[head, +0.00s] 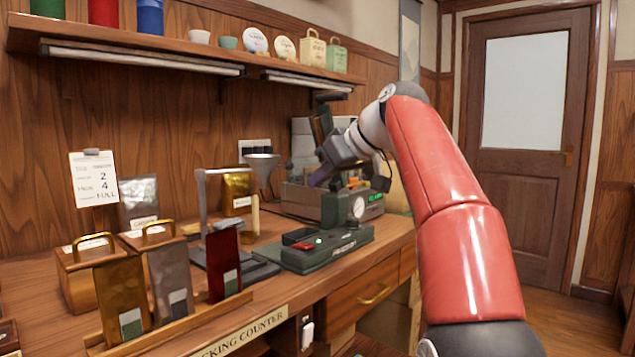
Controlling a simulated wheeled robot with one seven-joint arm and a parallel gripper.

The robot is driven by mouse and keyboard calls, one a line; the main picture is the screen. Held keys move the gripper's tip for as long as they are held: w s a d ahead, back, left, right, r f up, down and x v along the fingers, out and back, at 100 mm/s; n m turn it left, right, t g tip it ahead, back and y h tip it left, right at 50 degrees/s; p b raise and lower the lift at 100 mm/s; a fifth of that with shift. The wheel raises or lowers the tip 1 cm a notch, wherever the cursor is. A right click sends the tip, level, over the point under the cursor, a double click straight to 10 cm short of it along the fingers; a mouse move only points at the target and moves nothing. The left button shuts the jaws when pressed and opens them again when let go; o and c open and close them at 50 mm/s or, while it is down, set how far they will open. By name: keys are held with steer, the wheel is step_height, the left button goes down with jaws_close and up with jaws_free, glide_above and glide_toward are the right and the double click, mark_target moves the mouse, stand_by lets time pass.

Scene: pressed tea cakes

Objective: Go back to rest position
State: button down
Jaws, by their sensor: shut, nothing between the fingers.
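My gripper (322,176) is at the end of my red arm, above the back right part of the wooden counter (268,309). It points to the left and slightly down, in front of a grey-and-wood box unit. It is shut with nothing held. Just below it stands the green press machine (335,207) with a round dial; from this view I cannot tell how wide the gap between them is.
A dark green device (328,247) sits on the counter below my gripper. To the left are a grey stand with a funnel (263,168), several upright packets in a wooden rack (172,330) and wooden boxes. A shelf (180,50) hangs above. A door (525,140) is at the right.

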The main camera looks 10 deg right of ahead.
steer(key=s+f+m+g+h, duration=0.3)
steer(key=s+f+m+h, duration=0.3)
steer(key=s+f, duration=2.6)
step_height(320, 180, down, 3)
steer(key=shift+a+r+m, duration=0.1)
steer(key=shift+a+m, duration=0.35)
steer(key=shift+m, duration=0.15)
